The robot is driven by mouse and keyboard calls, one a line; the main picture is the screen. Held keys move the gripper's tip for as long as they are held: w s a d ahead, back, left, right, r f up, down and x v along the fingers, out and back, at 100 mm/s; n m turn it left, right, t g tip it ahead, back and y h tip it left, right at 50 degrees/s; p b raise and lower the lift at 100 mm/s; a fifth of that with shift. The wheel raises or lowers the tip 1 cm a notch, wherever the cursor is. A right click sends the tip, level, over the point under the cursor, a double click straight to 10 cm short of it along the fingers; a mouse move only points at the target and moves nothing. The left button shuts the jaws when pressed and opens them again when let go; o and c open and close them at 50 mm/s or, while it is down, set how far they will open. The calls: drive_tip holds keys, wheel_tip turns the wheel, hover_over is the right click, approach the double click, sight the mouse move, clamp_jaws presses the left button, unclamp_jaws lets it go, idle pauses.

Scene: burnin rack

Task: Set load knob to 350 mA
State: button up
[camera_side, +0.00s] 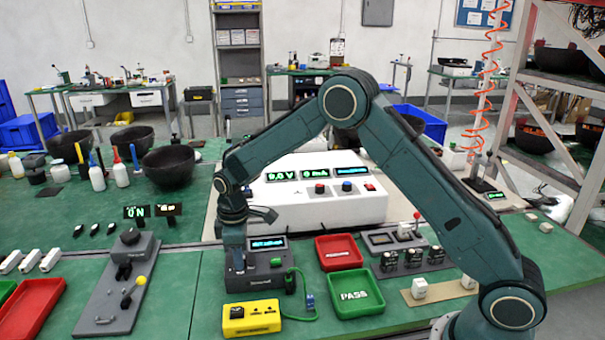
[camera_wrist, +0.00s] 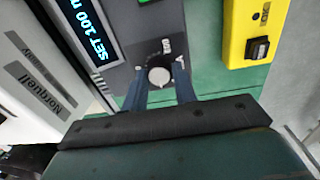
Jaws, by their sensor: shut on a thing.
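The load box (camera_side: 262,279) is a dark grey unit on the green bench with a small lit display (camera_side: 268,243). In the wrist view its display (camera_wrist: 87,28) reads "SET 100 m", cut off at the edge. The round load knob (camera_wrist: 158,76) has a pale top and a dark surround with small markings, only partly legible. My gripper (camera_wrist: 160,86) has one blue finger on each side of the knob and is shut on it. In the side view my gripper (camera_side: 234,252) points down at the load box's left part, and the knob is hidden behind it.
A yellow box (camera_side: 268,325) with a black switch stands in front of the load box. A green cable (camera_side: 301,318) runs beside it. Red (camera_side: 338,262) and green PASS (camera_side: 357,311) trays lie to the right. A white power supply (camera_side: 310,213) stands behind.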

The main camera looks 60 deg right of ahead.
drive_tip(key=m, duration=0.5)
drive_tip(key=shift+w+m, duration=0.1)
drive_tip(key=shift+m, duration=0.2)
drive_tip(key=m, duration=1)
drive_tip(key=shift+d+m+g, duration=0.1)
drive_tip(key=shift+m+g, duration=0.3)
drive_tip(key=m, duration=0.5)
drive_tip(key=shift+w+r, duration=0.1)
drive_tip(key=o, duration=1)
